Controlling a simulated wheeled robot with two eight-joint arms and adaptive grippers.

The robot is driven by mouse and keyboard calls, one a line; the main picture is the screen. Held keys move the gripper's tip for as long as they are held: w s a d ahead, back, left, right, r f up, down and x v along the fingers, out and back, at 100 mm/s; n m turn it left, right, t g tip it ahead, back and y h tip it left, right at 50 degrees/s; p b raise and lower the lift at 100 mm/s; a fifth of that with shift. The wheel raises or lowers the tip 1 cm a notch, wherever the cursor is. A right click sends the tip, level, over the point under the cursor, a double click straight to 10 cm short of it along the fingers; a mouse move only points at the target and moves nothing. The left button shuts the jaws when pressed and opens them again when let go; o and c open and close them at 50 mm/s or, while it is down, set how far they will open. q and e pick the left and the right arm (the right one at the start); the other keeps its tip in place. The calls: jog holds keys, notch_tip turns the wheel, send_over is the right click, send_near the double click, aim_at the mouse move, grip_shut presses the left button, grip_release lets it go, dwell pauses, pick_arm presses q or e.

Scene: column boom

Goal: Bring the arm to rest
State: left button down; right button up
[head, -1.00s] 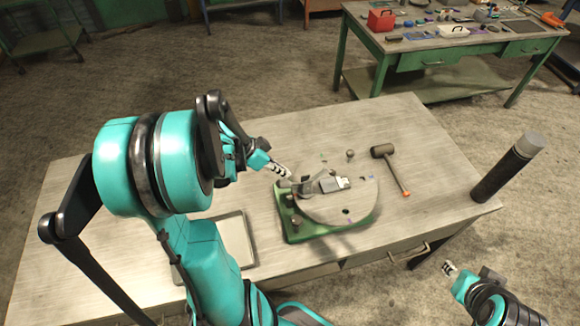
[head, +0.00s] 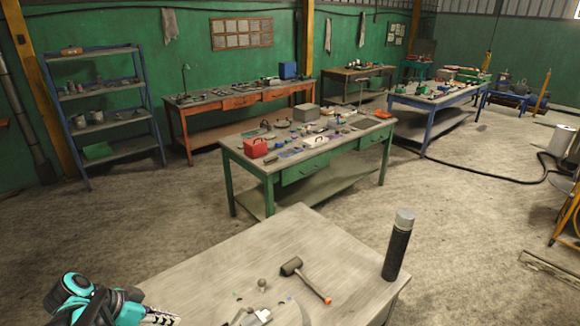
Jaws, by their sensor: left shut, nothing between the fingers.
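My left gripper (head: 162,317) shows at the bottom left of the head view, over the near table (head: 210,262). Its fingers are shut with nothing between them. The teal and black arm behind it is mostly cut off by the frame's lower edge. To the right of the gripper, the top of a grey metal fixture (head: 258,316) shows at the bottom edge; the rest of it is out of frame. My right gripper is not in the picture.
A mallet (head: 292,267) and a small round knob (head: 262,283) lie on the near table. A dark cylinder with a grey top (head: 398,245) stands at its right edge. Behind are a green workbench (head: 300,168), a blue shelf (head: 100,115) and open floor.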

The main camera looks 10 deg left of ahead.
pick_arm(q)
jog(key=s+d+f+n+t+y+b, duration=0.1)
jog(key=d+f+n+y+b, duration=0.1)
jog(key=d+f+b, duration=0.4)
jog(key=s+d+f+n+t+y+b, duration=0.1)
jog(key=s+d+f+n+y+b, duration=0.1)
jog(key=d+f+b, duration=0.5)
jog(key=d+n+y+b, duration=0.1)
jog(key=d+n+b, duration=0.1)
jog(key=d, duration=0.4)
jog(key=shift+s+f, duration=0.15)
